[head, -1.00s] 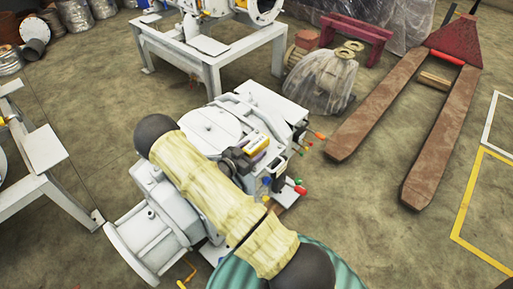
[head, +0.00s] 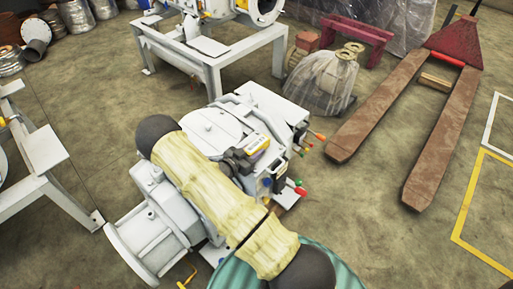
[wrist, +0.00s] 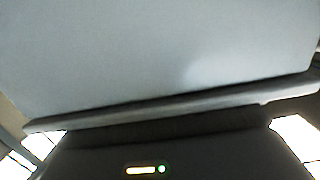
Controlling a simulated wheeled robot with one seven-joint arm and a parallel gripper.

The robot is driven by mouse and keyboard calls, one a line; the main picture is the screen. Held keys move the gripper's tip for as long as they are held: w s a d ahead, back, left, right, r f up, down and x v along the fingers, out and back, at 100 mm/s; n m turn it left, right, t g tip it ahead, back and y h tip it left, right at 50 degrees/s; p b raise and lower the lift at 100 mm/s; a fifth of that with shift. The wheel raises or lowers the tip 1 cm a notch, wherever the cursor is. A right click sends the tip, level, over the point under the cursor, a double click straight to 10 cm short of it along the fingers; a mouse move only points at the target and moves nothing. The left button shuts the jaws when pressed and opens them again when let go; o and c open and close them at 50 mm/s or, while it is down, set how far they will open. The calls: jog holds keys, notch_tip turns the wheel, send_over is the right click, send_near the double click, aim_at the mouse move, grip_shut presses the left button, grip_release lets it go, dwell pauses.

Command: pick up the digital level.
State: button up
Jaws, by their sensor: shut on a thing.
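My arm hides part of the gripper, and the fingertips are hard to make out. In the wrist view a broad smooth grey surface fills the upper part, very close to the camera. I cannot tell whether it belongs to the level or to the machine. No separate fingertips show there.
The white screw vacuum machine (head: 152,236) lies under my arm. Small coloured knobs (head: 298,186) stick out at its right side. A white stand (head: 213,67) is behind, and another white frame (head: 43,146) is at left. A pallet jack (head: 433,150) stands at right on open floor.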

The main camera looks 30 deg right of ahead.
aim_at(253, 146)
notch_tip(253, 146, up, 10)
jog(key=p, duration=0.2)
jog(key=shift+p, duration=0.3)
